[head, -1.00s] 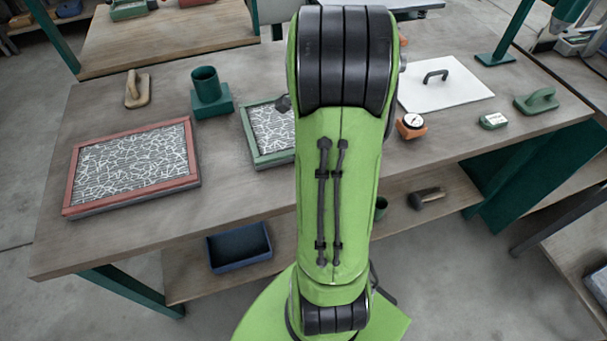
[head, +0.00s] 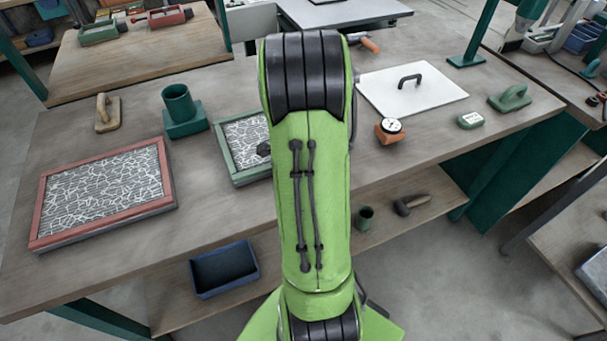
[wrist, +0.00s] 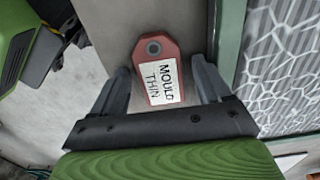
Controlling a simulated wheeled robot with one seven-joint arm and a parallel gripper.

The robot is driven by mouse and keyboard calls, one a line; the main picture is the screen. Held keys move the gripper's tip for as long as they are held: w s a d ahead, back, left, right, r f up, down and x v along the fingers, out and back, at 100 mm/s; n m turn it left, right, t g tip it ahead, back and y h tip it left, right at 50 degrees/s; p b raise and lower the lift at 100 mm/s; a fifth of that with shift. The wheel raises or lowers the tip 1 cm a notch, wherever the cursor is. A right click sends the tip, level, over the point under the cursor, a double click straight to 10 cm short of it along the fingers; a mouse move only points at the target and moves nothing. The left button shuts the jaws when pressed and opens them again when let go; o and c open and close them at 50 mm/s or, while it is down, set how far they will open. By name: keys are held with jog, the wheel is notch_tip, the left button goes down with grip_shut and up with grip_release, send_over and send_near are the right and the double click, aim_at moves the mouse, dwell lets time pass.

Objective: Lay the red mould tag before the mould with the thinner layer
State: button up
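The red-framed mould (head: 105,220) lies at the left of the table, with a web of white fibre strands over a dark bed. The green-framed mould (head: 228,165) lies right of it, partly hidden behind my arm; its strands also show close at the right of the wrist view (wrist: 240,75). The red mould tag (wrist: 158,72), labelled "MOULD THIN", shows between the fingers of my gripper (wrist: 160,85) in the wrist view, with gaps on both sides. My gripper is open. In the head view my arm hides the gripper and tag.
A green cup on a block (head: 183,112) and a wooden float (head: 107,114) stand behind the moulds. The front left tabletop is clear.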

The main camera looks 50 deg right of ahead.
notch_tip(320, 180, up, 12)
jog(key=p, duration=0.4)
jog(key=w+a+r+n+t, duration=0.1)
jog(key=a+r+n, duration=0.2)
jog(key=a+n, duration=0.25)
jog(key=w+a+r+n+t, duration=0.1)
jog(key=a+r+n, duration=0.3)
jog(key=a, duration=0.3)
jog(key=s+a+r+n+t, duration=0.1)
jog(key=s+a+n+t, duration=0.2)
jog(key=s+a+n, duration=0.4)
jog(key=a+n, duration=0.7)
jog(key=shift+s+r+n+t, duration=0.2)
jog(key=shift+r+n+t, duration=0.1)
jog(key=shift+r+n, duration=0.1)
jog(key=shift+d+r, duration=0.2)
